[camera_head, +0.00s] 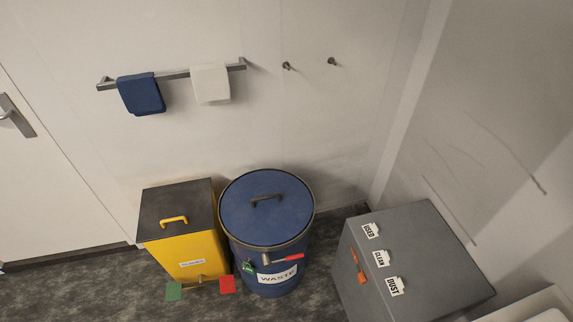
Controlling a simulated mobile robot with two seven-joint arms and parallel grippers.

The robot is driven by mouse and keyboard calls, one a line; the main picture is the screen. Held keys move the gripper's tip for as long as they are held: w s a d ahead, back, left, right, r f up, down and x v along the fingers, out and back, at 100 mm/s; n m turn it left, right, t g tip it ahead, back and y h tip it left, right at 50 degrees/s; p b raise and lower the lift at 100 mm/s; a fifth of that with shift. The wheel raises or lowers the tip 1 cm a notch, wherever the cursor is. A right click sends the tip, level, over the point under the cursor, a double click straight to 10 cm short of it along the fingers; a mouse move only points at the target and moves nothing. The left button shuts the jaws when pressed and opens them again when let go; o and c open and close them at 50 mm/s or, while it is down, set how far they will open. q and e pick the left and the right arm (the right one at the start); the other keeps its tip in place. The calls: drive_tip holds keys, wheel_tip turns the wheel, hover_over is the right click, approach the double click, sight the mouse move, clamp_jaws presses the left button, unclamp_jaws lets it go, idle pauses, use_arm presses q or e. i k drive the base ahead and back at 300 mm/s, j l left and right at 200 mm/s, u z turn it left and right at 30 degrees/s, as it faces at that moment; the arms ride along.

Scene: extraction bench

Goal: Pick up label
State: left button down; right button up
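Several white labels with black print are in the head view. Three lie on the top of a grey box (440,250) at the right: "USED" (371,231), "CLEAN" (381,258) and "DUST" (394,287). A white "WASTE" label (277,276) is on the front of a blue drum (266,212). A small white label (191,264) is on the front of a yellow bin (205,249); its print is too small to read. The frame does not show which one is the task's label. Neither of my grippers is in view.
A red-handled lever (288,257) and a green tag (248,267) are on the drum's front. An orange latch (358,266) is on the box's side. A towel rail (172,75) hangs above.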

sight(371, 231)
drive_tip(key=k, duration=0.5)
drive_tip(key=z, duration=0.75)
